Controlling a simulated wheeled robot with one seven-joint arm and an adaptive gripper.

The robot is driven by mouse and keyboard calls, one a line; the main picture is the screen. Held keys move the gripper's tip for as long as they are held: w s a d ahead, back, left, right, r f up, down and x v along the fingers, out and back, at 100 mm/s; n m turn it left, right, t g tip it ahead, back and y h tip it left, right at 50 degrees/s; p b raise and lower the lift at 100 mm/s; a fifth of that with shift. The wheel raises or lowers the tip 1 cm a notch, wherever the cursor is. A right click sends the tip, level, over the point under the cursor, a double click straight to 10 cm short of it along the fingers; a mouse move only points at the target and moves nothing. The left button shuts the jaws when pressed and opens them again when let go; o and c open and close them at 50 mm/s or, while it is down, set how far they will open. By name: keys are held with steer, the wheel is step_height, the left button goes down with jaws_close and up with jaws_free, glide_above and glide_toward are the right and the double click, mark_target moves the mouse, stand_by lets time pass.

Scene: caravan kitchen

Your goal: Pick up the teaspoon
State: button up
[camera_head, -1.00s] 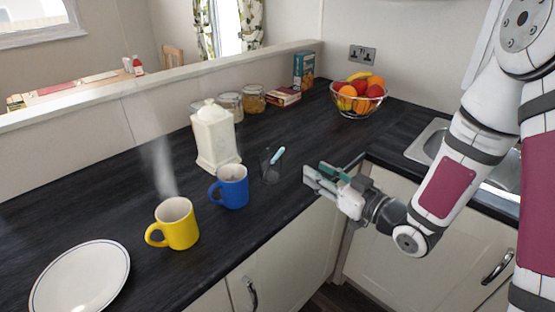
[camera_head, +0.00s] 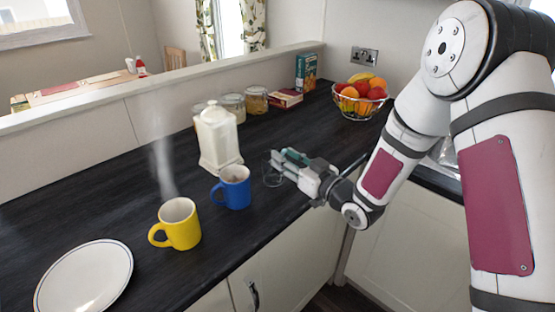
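A small clear glass (camera_head: 271,179) stands on the dark worktop, right of the blue mug. In the earlier view the teaspoon's pale teal handle leans out of it. Now my gripper (camera_head: 281,161) is at the glass's upper right side, and its fingers point left over the rim area. The teaspoon is hidden by the fingers or blends with their teal parts, so I cannot make it out on its own. The gap between the fingers is too small to read, so I cannot tell if they hold the handle.
The blue mug (camera_head: 236,190) stands close left of the glass. A white lidded jar (camera_head: 217,140) is behind it. A steaming yellow mug (camera_head: 179,228) and a white plate (camera_head: 86,277) are further left. A fruit bowl (camera_head: 360,101) stands at the back right.

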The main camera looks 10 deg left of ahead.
steer(key=shift+x, duration=1.25)
jaws_close()
